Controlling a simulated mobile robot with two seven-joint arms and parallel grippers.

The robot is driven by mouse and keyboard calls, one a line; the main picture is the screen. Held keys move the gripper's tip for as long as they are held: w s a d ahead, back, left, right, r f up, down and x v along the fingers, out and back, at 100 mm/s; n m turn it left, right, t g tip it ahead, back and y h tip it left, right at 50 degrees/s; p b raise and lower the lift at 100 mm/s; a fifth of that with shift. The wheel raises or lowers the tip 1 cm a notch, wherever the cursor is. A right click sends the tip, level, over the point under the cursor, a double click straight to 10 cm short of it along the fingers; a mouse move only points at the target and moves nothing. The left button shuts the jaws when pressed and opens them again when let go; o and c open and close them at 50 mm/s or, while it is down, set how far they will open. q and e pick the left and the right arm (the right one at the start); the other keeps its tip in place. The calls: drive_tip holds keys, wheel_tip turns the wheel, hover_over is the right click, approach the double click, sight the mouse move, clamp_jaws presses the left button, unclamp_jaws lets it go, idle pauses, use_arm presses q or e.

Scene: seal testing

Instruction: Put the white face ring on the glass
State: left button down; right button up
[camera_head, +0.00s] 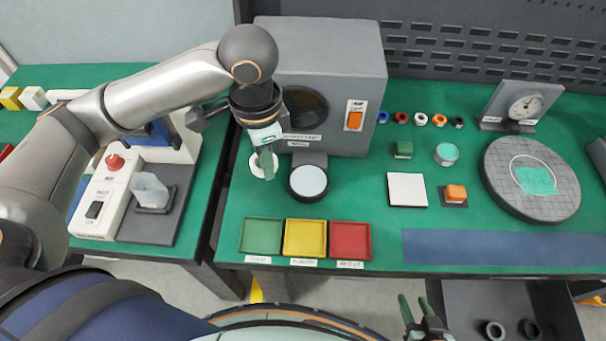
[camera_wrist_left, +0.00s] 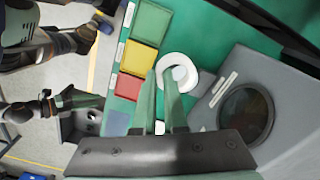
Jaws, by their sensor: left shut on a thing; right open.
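My left gripper (camera_head: 266,165) is shut on the white face ring (camera_head: 257,166) and holds it over the green mat, left of a round pale disc with a black rim (camera_head: 308,182), which looks like the glass. The ring and disc are apart in the head view. In the left wrist view the ring (camera_wrist_left: 190,74) shows at the tips of my left gripper (camera_wrist_left: 164,72); the fingers hide part of it. The ring's height above the mat is hard to tell. My right gripper (camera_head: 421,310) is open and empty below the bench's front edge.
A grey box with a dark round window (camera_head: 345,65) stands just behind the disc. Green (camera_head: 262,236), yellow (camera_head: 305,238) and red (camera_head: 350,240) trays lie in front. A white square (camera_head: 407,189) and a round gridded plate (camera_head: 500,150) lie to the right.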

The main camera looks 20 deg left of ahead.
use_arm(q)
drive_tip(key=s+f+m, duration=0.1)
drive_tip(key=m, duration=0.4)
drive_tip(key=m+b, duration=0.3)
drive_tip(key=m, duration=1.1)
hover_over(301, 182)
drive_tip(key=s, duration=0.1)
wheel_tip(301, 182, down, 11)
drive_tip(key=shift+w+f, duration=0.45)
drive_tip(key=shift+f, duration=1.65)
